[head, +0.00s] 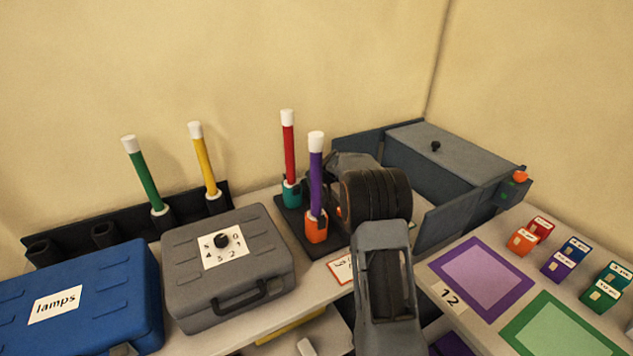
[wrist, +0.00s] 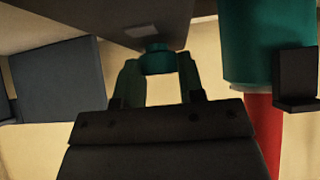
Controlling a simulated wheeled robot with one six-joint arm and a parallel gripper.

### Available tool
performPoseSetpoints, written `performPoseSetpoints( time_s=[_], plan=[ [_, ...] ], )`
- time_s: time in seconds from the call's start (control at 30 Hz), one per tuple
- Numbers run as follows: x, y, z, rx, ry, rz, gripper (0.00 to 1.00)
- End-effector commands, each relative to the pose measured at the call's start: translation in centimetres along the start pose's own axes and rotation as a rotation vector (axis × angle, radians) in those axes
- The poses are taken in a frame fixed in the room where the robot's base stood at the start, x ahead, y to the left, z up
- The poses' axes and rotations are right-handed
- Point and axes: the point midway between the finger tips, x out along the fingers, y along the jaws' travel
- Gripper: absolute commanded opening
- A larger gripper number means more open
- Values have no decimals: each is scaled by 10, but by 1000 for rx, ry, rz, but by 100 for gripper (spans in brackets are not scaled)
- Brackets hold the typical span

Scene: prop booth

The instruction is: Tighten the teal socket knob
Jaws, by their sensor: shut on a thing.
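In the head view a teal socket (head: 291,194) stands on a dark base plate (head: 290,221) and holds an upright red lamp stick (head: 288,148) with a white top. In the wrist view the teal socket (wrist: 250,45) is at the right, with the red stick (wrist: 263,125) below it. The small teal knob (wrist: 157,58) is against the dark plate (wrist: 120,18). My gripper (wrist: 158,72) is shut on the knob, one finger each side. In the head view my arm hides the knob and fingertips.
An orange socket (head: 316,229) with a purple stick (head: 316,176) stands close in front of the teal one. A grey case (head: 270,268) is left, a grey box (head: 450,155) right. Green (head: 143,177) and yellow (head: 203,163) sticks stand behind the case.

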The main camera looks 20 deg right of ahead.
Motion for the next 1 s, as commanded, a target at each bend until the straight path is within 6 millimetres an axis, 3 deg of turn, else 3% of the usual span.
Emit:
performPoseSetpoints(
  time_s=[0.37,0.4,0.6,1.0],
  plan=[
    [0,0,1,19,0,16,12],
    [0,0,1,19,0,16,38],
    [0,0,0,18,0,16,58],
    [-9,0,0,17,3,16,60]
  ],
)
